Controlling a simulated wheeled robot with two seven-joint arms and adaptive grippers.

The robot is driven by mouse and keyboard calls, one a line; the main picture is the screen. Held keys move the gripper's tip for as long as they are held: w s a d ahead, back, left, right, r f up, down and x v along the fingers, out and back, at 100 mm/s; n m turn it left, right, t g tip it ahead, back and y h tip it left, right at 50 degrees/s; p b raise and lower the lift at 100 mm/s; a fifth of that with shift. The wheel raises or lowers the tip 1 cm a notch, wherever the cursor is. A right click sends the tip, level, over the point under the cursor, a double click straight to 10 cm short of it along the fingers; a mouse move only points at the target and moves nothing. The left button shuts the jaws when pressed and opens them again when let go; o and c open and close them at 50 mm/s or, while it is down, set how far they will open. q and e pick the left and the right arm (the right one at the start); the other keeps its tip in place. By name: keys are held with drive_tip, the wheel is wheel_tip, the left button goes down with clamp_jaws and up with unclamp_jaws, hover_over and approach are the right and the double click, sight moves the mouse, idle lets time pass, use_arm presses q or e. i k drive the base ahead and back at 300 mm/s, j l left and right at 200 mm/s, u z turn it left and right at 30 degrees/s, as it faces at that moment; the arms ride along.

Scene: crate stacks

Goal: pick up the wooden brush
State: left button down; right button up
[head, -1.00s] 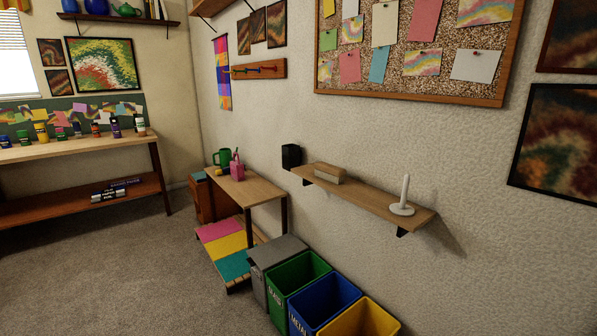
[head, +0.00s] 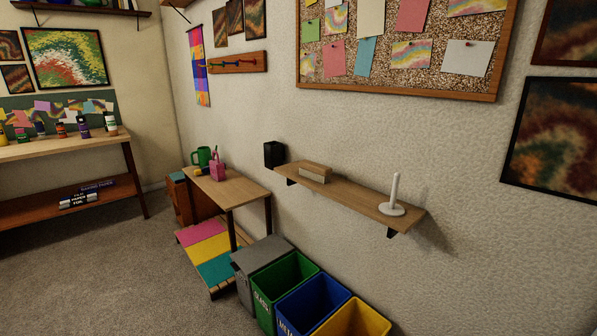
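A wooden brush (head: 315,173), a block with a tan top and a paler lower part, lies on the wall shelf (head: 352,193) in the head view. It sits toward the shelf's left end, on the bare wood. A white upright holder on a round base (head: 392,198) stands near the right end of the same shelf, apart from the brush. Neither of my grippers shows in the head view.
Below the shelf stand a grey lidded bin (head: 262,251), a green bin (head: 285,273), a blue bin (head: 313,294) and a yellow bin (head: 356,318). A small wooden table (head: 235,191) is left of them. Grey carpet (head: 110,265) lies open at left.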

sight(320, 173)
drive_tip(key=i+j+z, duration=0.35)
drive_tip(key=j, duration=0.15)
drive_tip(key=j+z, duration=0.3)
drive_tip(key=j, duration=0.2)
drive_tip(key=i+j+z, duration=0.2)
drive_tip(key=j+z, duration=0.15)
drive_tip(key=j, duration=0.25)
drive_tip(key=j+z, duration=0.3)
drive_tip(key=j, duration=0.3)
drive_tip(key=j+z, duration=0.35)
drive_tip(key=j, duration=0.25)
drive_tip(key=k+j+z, duration=0.1)
drive_tip(key=j+z, duration=0.2)
drive_tip(key=j, duration=0.3)
drive_tip(key=k+j+z, duration=0.15)
drive_tip(key=j+z, duration=0.2)
drive_tip(key=j, duration=0.25)
drive_tip(key=k+j+z, duration=0.3)
drive_tip(key=j, duration=0.2)
drive_tip(key=i+j, duration=0.05)
